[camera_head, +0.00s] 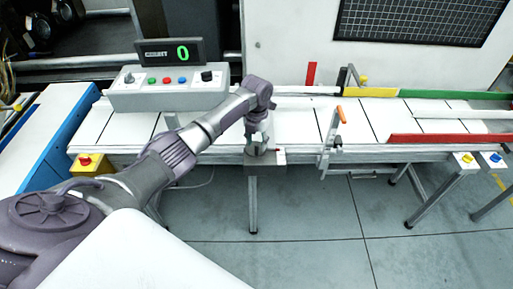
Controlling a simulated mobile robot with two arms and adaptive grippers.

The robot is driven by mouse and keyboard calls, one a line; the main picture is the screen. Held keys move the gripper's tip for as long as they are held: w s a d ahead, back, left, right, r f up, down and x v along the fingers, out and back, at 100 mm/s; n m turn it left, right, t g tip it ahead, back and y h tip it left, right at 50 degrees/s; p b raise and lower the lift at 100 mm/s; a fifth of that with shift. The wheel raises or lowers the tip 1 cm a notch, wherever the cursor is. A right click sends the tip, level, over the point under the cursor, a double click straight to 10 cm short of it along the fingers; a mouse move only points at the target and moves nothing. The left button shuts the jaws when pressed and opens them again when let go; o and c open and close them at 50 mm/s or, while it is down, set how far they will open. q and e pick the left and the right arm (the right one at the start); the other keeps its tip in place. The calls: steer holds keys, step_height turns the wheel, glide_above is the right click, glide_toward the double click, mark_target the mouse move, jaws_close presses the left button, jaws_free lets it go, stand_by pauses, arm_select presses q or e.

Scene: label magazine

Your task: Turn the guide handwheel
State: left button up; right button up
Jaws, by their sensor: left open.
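My left arm reaches in from the left, and its open gripper (257,147) points down at the front edge of the conveyor. It is right over a small grey box (266,166) with a light top and a small red mark on its right. No handwheel shows clearly. One at this box would be largely covered by the gripper, and I cannot tell whether the fingers touch anything. My right gripper is not in view.
The white conveyor (300,122) runs across the picture, with a red rail (440,138) at right. A control box (168,93) with buttons and a green "0" display stands behind my arm. A yellow box with a red button (87,163) is at left. The floor in front is clear.

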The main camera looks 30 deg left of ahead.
arm_select(q)
step_height(320, 180, up, 8)
steer(key=shift+r, duration=0.15)
stand_by(0.5)
